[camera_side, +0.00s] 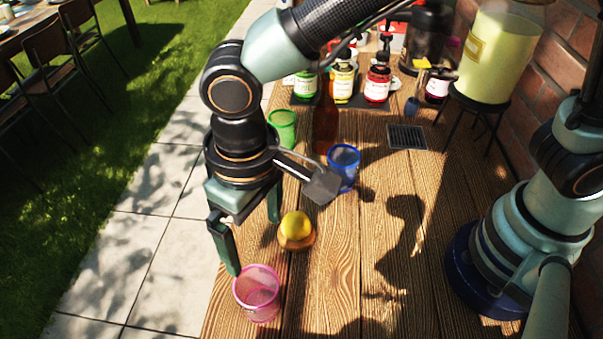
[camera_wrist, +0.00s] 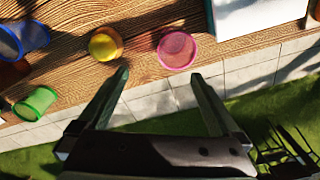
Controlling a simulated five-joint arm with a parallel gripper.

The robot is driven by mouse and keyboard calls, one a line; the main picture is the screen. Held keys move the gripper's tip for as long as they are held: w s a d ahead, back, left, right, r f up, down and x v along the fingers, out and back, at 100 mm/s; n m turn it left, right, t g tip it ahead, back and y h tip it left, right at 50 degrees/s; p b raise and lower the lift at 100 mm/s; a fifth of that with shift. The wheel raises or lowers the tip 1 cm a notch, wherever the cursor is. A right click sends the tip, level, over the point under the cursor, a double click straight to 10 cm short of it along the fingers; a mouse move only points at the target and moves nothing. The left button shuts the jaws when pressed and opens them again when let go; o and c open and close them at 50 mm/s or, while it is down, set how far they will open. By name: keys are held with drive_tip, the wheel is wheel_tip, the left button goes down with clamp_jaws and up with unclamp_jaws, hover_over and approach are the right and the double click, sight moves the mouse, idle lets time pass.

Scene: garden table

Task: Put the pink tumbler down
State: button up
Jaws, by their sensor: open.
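The pink tumbler (camera_side: 258,293) stands upright on the wooden table near its front left edge in the side view. It also shows in the wrist view (camera_wrist: 177,50), beyond the fingertips and near the table edge. My gripper (camera_side: 254,240) is open, with its two fingers spread apart and nothing between them. In the wrist view the fingers of my gripper (camera_wrist: 160,75) point toward the table, with the tumbler just past the right fingertip. In the side view one fingertip is close to the tumbler's rim; whether they touch I cannot tell.
A blue tumbler (camera_side: 344,168) and a green tumbler (camera_side: 283,128) stand farther back with a brown bottle (camera_side: 326,120). Several bottles and a drink dispenser (camera_side: 500,50) are behind. A white object (camera_wrist: 245,18) lies right of the tumbler.

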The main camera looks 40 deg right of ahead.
drive_tip(key=w+d+r+m+t, duration=0.1)
drive_tip(key=w+d+r, duration=0.4)
drive_tip(key=d, duration=0.3)
drive_tip(key=d+r+m+t, duration=0.1)
drive_tip(key=d+r+t, duration=0.1)
drive_tip(key=d, duration=1)
drive_tip(key=d+r+m+t, duration=0.2)
drive_tip(key=d+r, duration=0.1)
drive_tip(key=d, duration=0.9)
drive_tip(key=shift+s+d+r, duration=0.15)
drive_tip(key=shift+s+r, duration=0.15)
